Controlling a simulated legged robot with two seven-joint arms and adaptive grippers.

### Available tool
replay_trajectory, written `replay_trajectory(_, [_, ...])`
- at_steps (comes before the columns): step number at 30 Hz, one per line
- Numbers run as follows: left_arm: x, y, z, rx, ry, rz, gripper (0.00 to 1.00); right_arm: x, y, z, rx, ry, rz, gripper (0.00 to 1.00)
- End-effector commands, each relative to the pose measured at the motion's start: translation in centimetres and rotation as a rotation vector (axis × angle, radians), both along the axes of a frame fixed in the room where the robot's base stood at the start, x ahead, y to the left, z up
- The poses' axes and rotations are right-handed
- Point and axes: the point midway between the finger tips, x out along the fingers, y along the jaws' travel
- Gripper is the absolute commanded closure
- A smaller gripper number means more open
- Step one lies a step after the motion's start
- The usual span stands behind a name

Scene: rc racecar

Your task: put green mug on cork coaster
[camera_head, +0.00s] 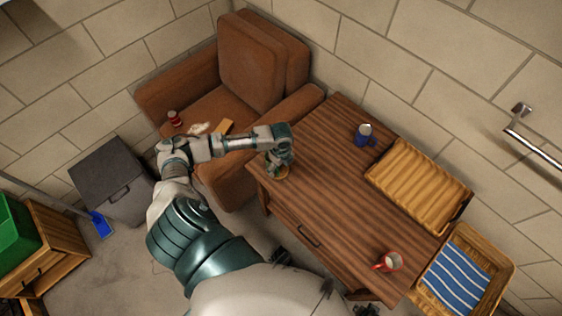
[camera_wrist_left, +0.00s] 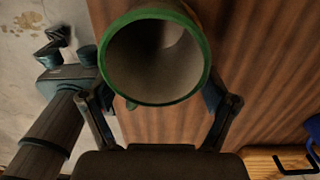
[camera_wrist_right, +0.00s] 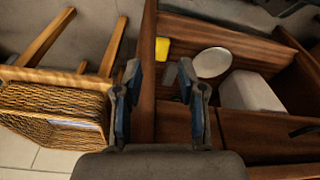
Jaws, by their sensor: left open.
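The green mug (camera_wrist_left: 154,62) shows large in the left wrist view, with a green rim and a pale, empty inside. It stands between the two fingers of my left gripper (camera_wrist_left: 160,112), which is open around it. In the head view my left gripper (camera_head: 279,163) is low at the table's left corner and hides most of the mug. A small tan edge (camera_head: 283,178), perhaps the cork coaster, shows under the gripper; I cannot tell if the mug rests on it. My right gripper (camera_wrist_right: 157,85) is open and empty in the right wrist view.
The table's middle is clear. A brown armchair (camera_head: 247,62) stands behind. A basket with striped cloth (camera_head: 455,277) is at the right.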

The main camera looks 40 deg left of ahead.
Motion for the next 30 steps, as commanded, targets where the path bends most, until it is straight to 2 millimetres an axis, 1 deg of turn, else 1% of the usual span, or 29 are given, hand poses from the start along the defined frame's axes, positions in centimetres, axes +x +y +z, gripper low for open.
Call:
replay_trajectory(1, [0.1, 0.3, 0.6, 0.0, -0.003, 0.001, 0.13, 0.0, 0.0, 0.0, 0.001, -0.002, 0.0, 0.6])
replay_trajectory(3, [0.2, 0.4, 1.8, -0.003, -0.004, 0.001, 0.13, -0.2, 0.5, -1.1, 0.0, 0.007, 0.002, 0.6])
replay_trajectory(5, [0.2, 0.4, 3.1, -0.002, -0.006, 0.0, 0.13, -0.4, 0.7, -1.8, 0.0, 0.01, 0.003, 0.6])
replay_trajectory(9, [0.4, -0.1, 6.6, 0.002, -0.007, 0.0, 0.13, -1.0, 0.3, -3.9, 0.002, 0.017, 0.006, 0.6])
replay_trajectory(12, [0.4, -0.5, 8.8, 0.005, -0.007, 0.001, 0.13, -1.4, 0.1, -5.1, 0.007, 0.019, 0.007, 0.6])
replay_trajectory(16, [0.4, -1.0, 10.9, 0.011, -0.005, 0.0, 0.13, -1.8, -0.2, -6.4, 0.01, 0.022, 0.009, 0.6])
replay_trajectory(18, [0.4, -1.0, 11.6, 0.01, -0.004, 0.001, 0.13, -2.0, -0.3, -6.8, 0.009, 0.025, 0.01, 0.6])
replay_trajectory(21, [0.4, -0.7, 11.9, 0.007, -0.003, 0.001, 0.13, -2.2, -0.1, -7.1, 0.006, 0.025, 0.009, 0.6])
replay_trajectory(30, [0.4, 0.1, 11.6, -0.003, -0.001, 0.003, 0.13, -2.2, 0.3, -7.1, 0.003, 0.027, 0.009, 0.6])
